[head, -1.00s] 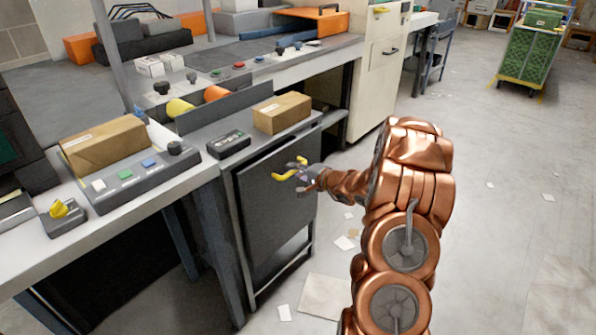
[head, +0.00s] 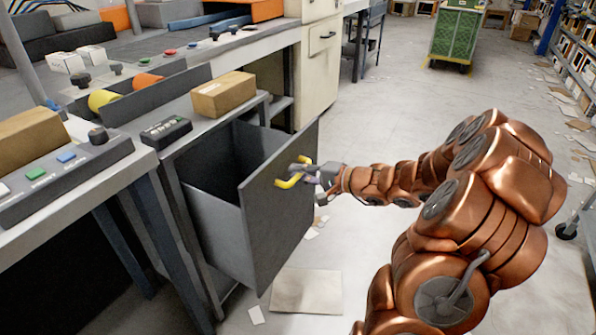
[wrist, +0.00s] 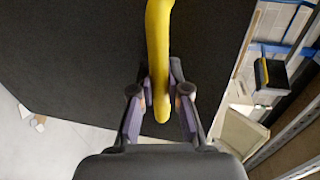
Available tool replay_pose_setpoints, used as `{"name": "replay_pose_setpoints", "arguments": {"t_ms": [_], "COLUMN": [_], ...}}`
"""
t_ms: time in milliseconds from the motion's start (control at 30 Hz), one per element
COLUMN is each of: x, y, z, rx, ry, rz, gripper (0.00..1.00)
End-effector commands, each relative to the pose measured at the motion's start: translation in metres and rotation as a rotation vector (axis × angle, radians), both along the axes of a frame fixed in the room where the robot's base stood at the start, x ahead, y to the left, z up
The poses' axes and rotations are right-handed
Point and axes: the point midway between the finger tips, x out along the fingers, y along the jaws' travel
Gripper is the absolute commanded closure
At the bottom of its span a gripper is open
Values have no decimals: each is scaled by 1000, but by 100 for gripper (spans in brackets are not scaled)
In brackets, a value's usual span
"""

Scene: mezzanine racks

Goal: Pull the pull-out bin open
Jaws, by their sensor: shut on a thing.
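The pull-out bin (head: 262,222) is a dark grey box under the workbench, with its front panel standing well out from the frame and its hollow inside showing. A yellow handle (head: 291,182) is fixed on the front panel. My gripper (head: 313,177) is shut on this handle. In the wrist view the yellow handle (wrist: 158,60) runs between the two fingers of my gripper (wrist: 160,104), against the dark front panel (wrist: 70,60). The bin's floor is in shadow.
A cardboard box (head: 224,94) and a black keypad (head: 166,132) sit on the bench above the bin. A flat cardboard sheet (head: 306,292) and paper scraps lie on the floor. Open floor stretches behind my arm, with a green cart (head: 456,35) far back and shelving at right.

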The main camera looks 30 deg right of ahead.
Motion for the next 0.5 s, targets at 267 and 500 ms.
{"name": "replay_pose_setpoints", "arguments": {"t_ms": [267, 500], "x": [-5, -5], "y": [2, 2], "z": [-1, -1], "rx": [-1, -2], "ry": [3, 2], "rz": [13, 12], "gripper": [100, 100]}}
